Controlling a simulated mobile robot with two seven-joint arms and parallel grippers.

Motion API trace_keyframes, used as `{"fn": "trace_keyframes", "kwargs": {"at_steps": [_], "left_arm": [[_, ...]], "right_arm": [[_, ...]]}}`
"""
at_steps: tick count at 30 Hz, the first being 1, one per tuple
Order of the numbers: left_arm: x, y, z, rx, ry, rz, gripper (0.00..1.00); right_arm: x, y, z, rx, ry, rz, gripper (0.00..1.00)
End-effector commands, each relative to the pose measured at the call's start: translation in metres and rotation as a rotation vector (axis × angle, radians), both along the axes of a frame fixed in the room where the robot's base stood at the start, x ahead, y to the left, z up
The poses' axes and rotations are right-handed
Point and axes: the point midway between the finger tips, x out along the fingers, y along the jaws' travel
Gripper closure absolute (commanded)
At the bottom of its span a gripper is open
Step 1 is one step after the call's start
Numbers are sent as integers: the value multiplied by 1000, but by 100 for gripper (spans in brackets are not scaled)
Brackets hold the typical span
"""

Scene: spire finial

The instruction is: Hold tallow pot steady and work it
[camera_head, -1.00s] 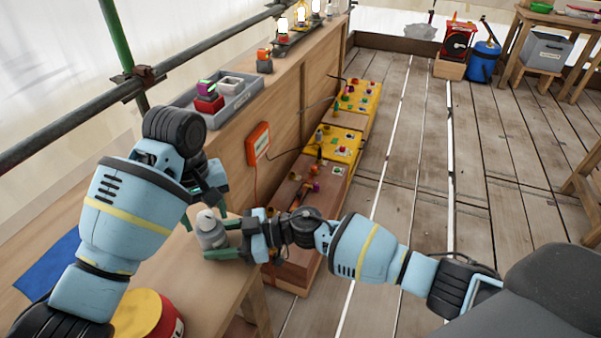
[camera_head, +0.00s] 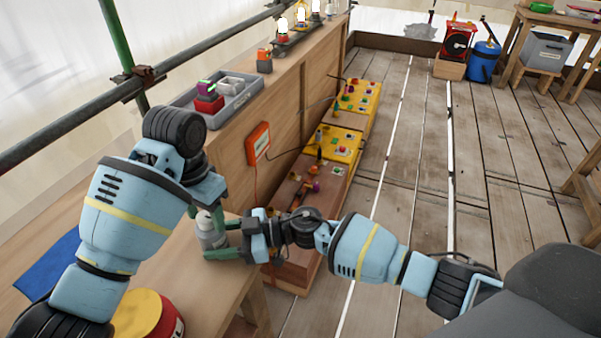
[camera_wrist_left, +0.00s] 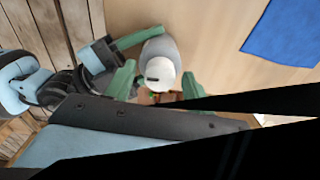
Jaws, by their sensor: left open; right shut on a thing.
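The tallow pot (camera_head: 212,237), a small grey pot with a pale top, stands upright near the right edge of the wooden bench. My right gripper (camera_head: 224,240) reaches in from the right and is shut on its body. My left gripper (camera_head: 206,211) is above the pot, open, with its green fingers down on either side of the pale top. In the left wrist view the pot (camera_wrist_left: 160,55) shows its white top between my left fingers (camera_wrist_left: 157,84). One right finger lies along the pot's side there. Whether my left fingers touch the top cannot be told.
A blue cloth (camera_head: 52,268) and a yellow-and-red round thing (camera_head: 146,315) lie on the bench at left. A grey tray (camera_head: 238,103) with parts sits on the ledge beyond. Yellow boxes (camera_head: 352,112) with knobs stand below on the floor. The plank floor at right is mostly clear.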

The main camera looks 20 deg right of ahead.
Motion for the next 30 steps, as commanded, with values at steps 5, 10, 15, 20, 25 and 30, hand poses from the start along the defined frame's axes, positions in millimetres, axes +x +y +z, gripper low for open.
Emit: {"fn": "trace_keyframes", "kwargs": {"at_steps": [5,10,15,20,25,30], "left_arm": [[0,0,0,0,0,-170,47],[0,0,0,0,0,-334,47],[0,0,0,0,0,-498,47],[0,0,0,0,0,-652,47],[0,0,0,0,0,-817,47],[0,0,0,1,-1,-982,47]], "right_arm": [[0,0,1,1,0,0,61],[0,0,1,1,0,0,61],[0,0,1,1,0,0,61],[0,0,1,1,0,0,61],[0,0,1,1,-1,0,61],[0,0,1,1,0,0,61]]}}
